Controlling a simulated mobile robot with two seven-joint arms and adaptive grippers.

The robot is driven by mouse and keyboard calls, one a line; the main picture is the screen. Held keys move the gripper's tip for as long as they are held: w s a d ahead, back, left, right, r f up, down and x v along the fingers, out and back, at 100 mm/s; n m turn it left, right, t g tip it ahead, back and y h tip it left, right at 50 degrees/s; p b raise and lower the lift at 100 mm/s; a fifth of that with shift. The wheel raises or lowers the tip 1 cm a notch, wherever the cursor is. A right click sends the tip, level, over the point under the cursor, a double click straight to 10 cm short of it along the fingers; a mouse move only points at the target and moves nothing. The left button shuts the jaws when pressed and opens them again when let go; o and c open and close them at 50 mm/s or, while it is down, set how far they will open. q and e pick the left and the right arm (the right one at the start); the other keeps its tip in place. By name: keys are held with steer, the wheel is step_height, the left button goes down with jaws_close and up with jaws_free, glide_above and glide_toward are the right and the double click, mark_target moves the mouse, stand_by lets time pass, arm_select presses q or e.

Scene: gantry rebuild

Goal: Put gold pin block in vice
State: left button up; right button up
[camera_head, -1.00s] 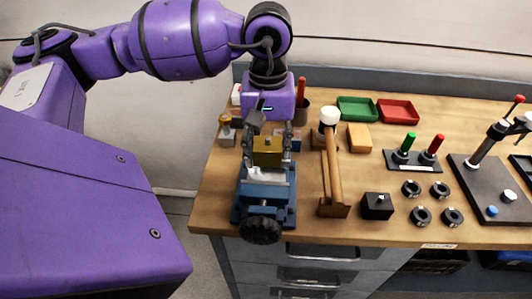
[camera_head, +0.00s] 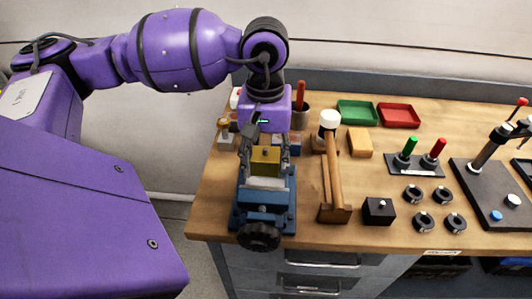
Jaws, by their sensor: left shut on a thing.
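The gold pin block (camera_head: 265,160) is a yellow block with a small pin on top. My left gripper (camera_head: 265,154) comes down from above with a finger on each side of the block and is shut on it. The blue vice (camera_head: 264,207) stands at the table's front left edge, with its dark round handle (camera_head: 259,237) facing the front. The block is at the vice's jaws, just above or behind the pale jaw face (camera_head: 266,183); I cannot tell whether it touches them. My right gripper is not in view.
A mallet (camera_head: 333,165) lies in its wooden holder right of the vice. A black block with a pin (camera_head: 378,211) and several black rings (camera_head: 422,222) lie farther right. Green (camera_head: 358,112) and red (camera_head: 398,114) trays sit at the back. Small blocks stand behind the gripper.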

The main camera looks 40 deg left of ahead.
arm_select(q)
steer(key=shift+f, duration=0.8)
steer(key=shift+f+b, duration=0.65)
steer(key=shift+f, duration=0.3)
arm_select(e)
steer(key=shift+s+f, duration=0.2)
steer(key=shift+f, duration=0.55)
